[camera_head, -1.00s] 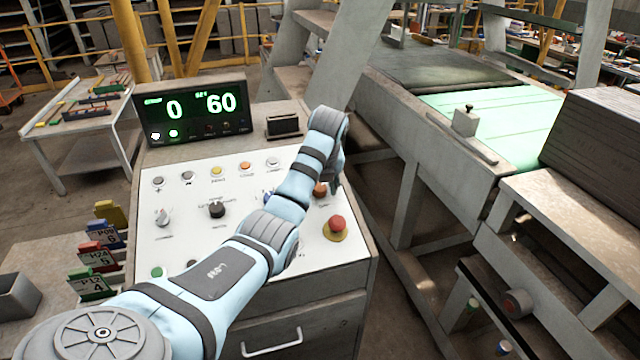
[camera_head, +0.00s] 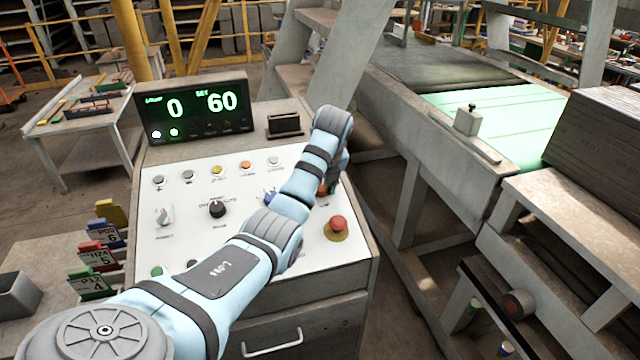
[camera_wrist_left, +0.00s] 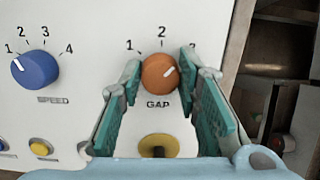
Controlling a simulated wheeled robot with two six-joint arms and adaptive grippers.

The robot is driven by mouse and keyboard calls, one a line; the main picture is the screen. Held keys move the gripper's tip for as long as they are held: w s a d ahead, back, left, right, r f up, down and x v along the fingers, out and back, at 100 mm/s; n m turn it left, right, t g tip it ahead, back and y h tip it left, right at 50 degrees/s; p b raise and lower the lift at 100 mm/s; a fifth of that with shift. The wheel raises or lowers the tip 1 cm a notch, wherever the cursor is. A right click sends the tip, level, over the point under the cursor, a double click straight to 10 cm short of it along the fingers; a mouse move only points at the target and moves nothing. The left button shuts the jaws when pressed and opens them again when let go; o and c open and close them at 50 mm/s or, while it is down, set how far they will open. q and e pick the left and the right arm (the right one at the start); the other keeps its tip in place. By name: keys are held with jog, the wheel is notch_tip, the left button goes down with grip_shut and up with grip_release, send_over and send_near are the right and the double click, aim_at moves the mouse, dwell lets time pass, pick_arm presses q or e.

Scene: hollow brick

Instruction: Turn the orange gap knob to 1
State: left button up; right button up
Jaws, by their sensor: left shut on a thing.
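The orange gap knob (camera_wrist_left: 158,75) sits on the white panel above the word GAP in the left wrist view. Its white mark points up and right, toward the 3, which is partly hidden by a finger; the 1 and 2 are visible. My left gripper (camera_wrist_left: 161,68) has its teal fingers on both sides of the knob and is shut on it. In the head view a bit of the orange knob (camera_head: 322,189) shows beside my wrist; the fingers are mostly hidden there. My right gripper is not in view.
The blue speed knob (camera_wrist_left: 35,69) is left of the gap knob. A red mushroom button on a yellow base (camera_head: 337,225) is just below. A black knob (camera_head: 217,208) and several small buttons share the panel. The display (camera_head: 195,107) reads 0 and 60.

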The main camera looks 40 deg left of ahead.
pick_arm(q)
jog(key=n, duration=0.5)
jog(key=shift+w+r, duration=0.1)
jog(key=shift+r, duration=0.05)
jog(key=n+g, duration=0.1)
jog(key=n, duration=0.3)
jog(key=shift+n, duration=0.4)
jog(key=n, duration=0.5)
jog(key=shift+r+g, duration=0.1)
jog(key=shift+g, duration=0.2)
jog(key=shift+n, duration=1.8)
jog(key=o, duration=1.1)
jog(key=shift+o, duration=0.3)
jog(key=shift+f, duration=0.2)
